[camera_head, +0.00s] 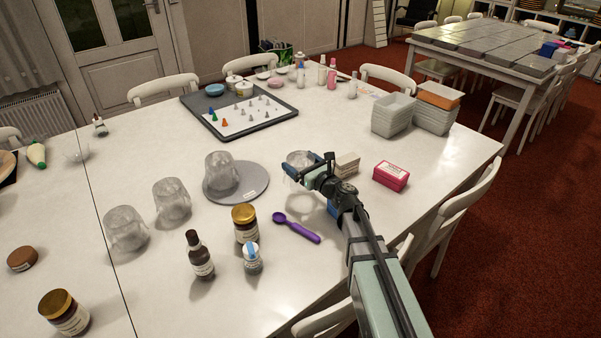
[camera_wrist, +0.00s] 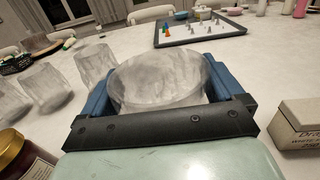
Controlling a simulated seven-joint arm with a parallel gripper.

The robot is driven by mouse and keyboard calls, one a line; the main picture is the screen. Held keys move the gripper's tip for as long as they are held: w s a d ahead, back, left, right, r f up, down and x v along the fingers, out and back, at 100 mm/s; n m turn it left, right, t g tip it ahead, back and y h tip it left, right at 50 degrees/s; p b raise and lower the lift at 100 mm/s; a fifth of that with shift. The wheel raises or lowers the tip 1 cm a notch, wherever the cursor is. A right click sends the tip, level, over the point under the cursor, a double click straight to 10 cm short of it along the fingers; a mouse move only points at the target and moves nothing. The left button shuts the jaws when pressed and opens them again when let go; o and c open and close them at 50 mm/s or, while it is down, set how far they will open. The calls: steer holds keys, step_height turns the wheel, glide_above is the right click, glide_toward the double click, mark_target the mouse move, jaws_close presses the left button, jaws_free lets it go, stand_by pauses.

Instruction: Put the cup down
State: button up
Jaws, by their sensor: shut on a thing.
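My gripper (camera_head: 312,172) is shut on a clear, frosted-looking cup (camera_head: 299,160), to the right of the round grey turntable (camera_head: 256,190). In the wrist view the held cup (camera_wrist: 160,82) sits between the blue fingers of my gripper (camera_wrist: 165,95), its wide round end towards the camera. My gripper hides part of the cup in the head view, and I cannot tell whether its base touches the table. A similar cup (camera_head: 222,172) stands on the turntable. Two more such cups, one (camera_head: 171,199) nearer the turntable and one (camera_head: 125,229) farther left, stand on the white table.
A purple scoop (camera_head: 297,228), a brown jar (camera_head: 245,224), a dark bottle (camera_head: 200,256) and a small blue-capped jar (camera_head: 252,259) stand or lie in front. A beige box (camera_head: 346,165) and a pink box (camera_head: 391,176) are right. A grey tray (camera_head: 273,124) is behind.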

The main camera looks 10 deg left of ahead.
steer(key=a+r, duration=0.5)
steer(key=r, duration=0.1)
steer(key=w+a+n+g+y, duration=0.2)
steer(key=w+a+n+g, duration=0.1)
steer(key=w+a, duration=1.05)
step_height(320, 180, down, 9)
steer(key=s+a, duration=0.1)
steer(key=s, duration=0.1)
steer(key=shift+a+f+g+y, duration=0.15)
steer(key=shift+a+g+y, duration=0.15)
steer(key=shift+a, duration=0.05)
steer(key=shift+f, duration=0.2)
steer(key=o, duration=1.3)
steer(key=shift+c, duration=0.2)
